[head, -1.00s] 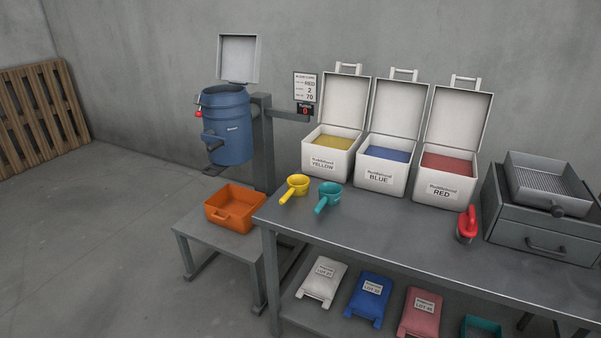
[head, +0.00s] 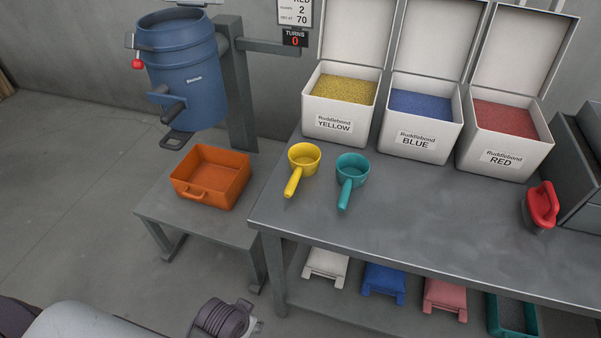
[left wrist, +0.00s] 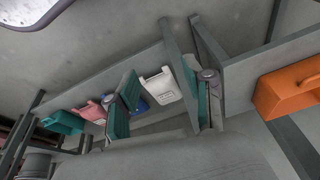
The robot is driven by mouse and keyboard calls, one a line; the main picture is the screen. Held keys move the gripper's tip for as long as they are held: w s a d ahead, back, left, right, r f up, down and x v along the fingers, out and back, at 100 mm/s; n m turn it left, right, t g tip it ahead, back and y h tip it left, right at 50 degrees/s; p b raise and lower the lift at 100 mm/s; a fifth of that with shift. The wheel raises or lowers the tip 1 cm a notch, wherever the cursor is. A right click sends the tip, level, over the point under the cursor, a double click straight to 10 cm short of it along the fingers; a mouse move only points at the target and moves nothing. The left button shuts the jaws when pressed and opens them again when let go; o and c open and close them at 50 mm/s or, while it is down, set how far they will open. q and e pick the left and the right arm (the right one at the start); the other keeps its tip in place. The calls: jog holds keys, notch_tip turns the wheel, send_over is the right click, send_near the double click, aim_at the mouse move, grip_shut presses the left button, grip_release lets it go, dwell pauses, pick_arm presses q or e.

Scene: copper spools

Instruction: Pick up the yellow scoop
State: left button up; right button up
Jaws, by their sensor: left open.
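The yellow scoop (head: 303,160) stands on the grey workbench (head: 380,228) near its left end, its handle pointing toward the front edge. A teal scoop (head: 351,172) stands just right of it, apart from it. My left arm comes in at the bottom left of the head view, below and away from the scoops. My left gripper (left wrist: 163,102) shows in the left wrist view with its teal-padded fingers spread and nothing between them. The yellow scoop does not show in the left wrist view. My right gripper is in neither view.
Open bins of yellow (head: 334,124), blue (head: 414,143) and red (head: 497,158) granules stand behind. An orange tray (head: 222,182) sits on a low stand, under a blue drum (head: 187,85). A red-handled tool (head: 541,205) lies right. Bags lie on the lower shelf.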

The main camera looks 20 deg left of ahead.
pick_arm(q)
jog(key=w+r+m+t, duration=0.1)
jog(key=w+r+t, duration=0.5)
jog(key=r, duration=0.5)
jog(key=w+r+m+t+b, duration=0.1)
jog(key=w+r+t, duration=0.2)
jog(key=w+r, duration=0.65)
jog(key=w+r+m+t, duration=0.1)
jog(key=w+r+t, duration=0.4)
jog(key=r, duration=0.9)
jog(key=s+d+r+m+g+h, duration=0.2)
jog(key=d+r+m+g+h, duration=0.1)
jog(key=d+r+m+h, duration=1.4)
jog(key=m+g+y, duration=1)
jog(key=m+y, duration=0.4)
jog(key=y, duration=0.1)
send_near(293, 178)
jog(key=x, duration=0.5)
jog(key=shift+w+a, duration=0.15)
jog(key=shift+a, duration=0.35)
jog(key=shift+d+p+x, duration=0.15)
jog(key=shift+x, duration=0.9)
jog(key=shift+d+p+x, duration=0.2)
jog(key=shift+x, duration=0.85)
jog(key=shift+d+p+x, duration=0.15)
jog(key=shift+x, duration=0.9)
